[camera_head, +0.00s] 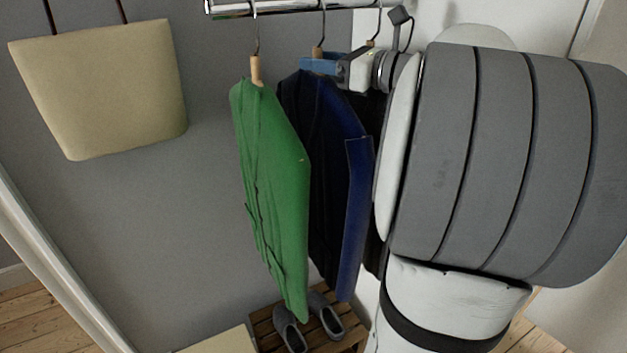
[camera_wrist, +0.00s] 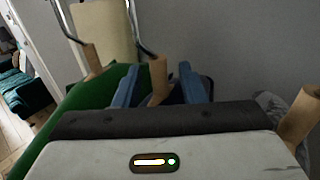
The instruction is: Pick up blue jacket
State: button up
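The blue jacket (camera_head: 332,170) hangs on a wooden hanger from the rail, between a green garment and a dark one. My gripper (camera_head: 322,66) is at the top of this jacket, by its hanger. In the wrist view the two blue fingers of my gripper (camera_wrist: 158,76) stand apart, one on each side of the jacket's wooden hanger neck (camera_wrist: 158,78). A gap shows between the neck and each finger. Only a little dark blue cloth (camera_wrist: 174,97) shows between the fingers; my gripper body hides the rest there.
The green garment (camera_head: 272,185) hangs close on the left. A metal rail (camera_head: 290,8) runs above. A beige bag (camera_head: 105,88) hangs on the wall at left. Grey shoes (camera_head: 326,316) stand on a wooden rack (camera_head: 266,322) below. Another hanger (camera_wrist: 298,118) is close on the right.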

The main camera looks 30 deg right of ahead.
jog(key=shift+w+a, duration=0.3)
jog(key=shift+w, duration=0.05)
grip_shut()
dwell(1.2)
